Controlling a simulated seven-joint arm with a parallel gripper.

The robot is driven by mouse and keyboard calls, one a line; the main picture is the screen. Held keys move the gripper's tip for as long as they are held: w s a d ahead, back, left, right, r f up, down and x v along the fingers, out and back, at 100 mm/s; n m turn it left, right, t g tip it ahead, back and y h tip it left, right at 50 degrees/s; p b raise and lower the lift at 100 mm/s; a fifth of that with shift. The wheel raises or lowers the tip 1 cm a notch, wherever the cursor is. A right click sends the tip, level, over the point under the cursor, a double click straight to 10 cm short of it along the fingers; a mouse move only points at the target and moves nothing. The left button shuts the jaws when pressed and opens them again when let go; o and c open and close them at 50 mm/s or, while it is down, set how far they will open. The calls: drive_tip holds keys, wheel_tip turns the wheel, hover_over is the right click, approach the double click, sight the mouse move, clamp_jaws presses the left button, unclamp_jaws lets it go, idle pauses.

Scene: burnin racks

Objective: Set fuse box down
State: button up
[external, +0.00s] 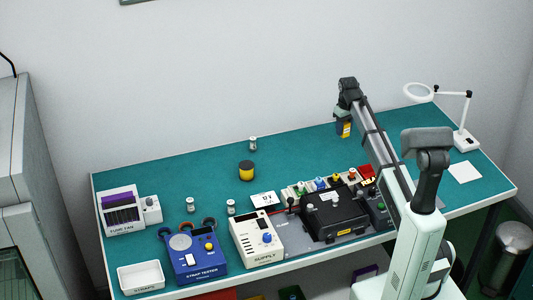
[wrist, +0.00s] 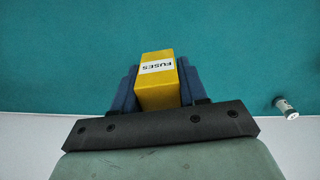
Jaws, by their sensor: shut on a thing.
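The fuse box is a yellow box with a white label reading FUSES (wrist: 158,85), seen in the wrist view between my gripper's fingers. It also shows in the external view as a small yellow and dark shape (external: 346,129) near the back edge of the green table. My gripper (wrist: 158,78) is shut on the fuse box, with a blue-grey finger on each side of it. In the external view my gripper (external: 344,121) points down at the back of the table. I cannot tell whether the box touches the table top.
The green table (external: 300,155) is clear around the gripper. A magnifier lamp (external: 464,138) stands at the right. A black case (external: 333,215), a supply unit (external: 257,238) and a blue strap tester (external: 193,257) line the front. A yellow-black round item (external: 246,171) lies left.

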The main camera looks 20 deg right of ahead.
drive_tip(key=shift+f+m, duration=0.1)
drive_tip(key=shift+m, duration=1.1)
drive_tip(key=shift+f, duration=4.9)
drive_tip(key=shift+f, duration=0.1)
drive_tip(key=o, duration=1.1)
drive_tip(key=shift+c, duration=0.2)
wheel_tip(320, 180, up, 12)
drive_tip(key=shift+r, duration=0.1)
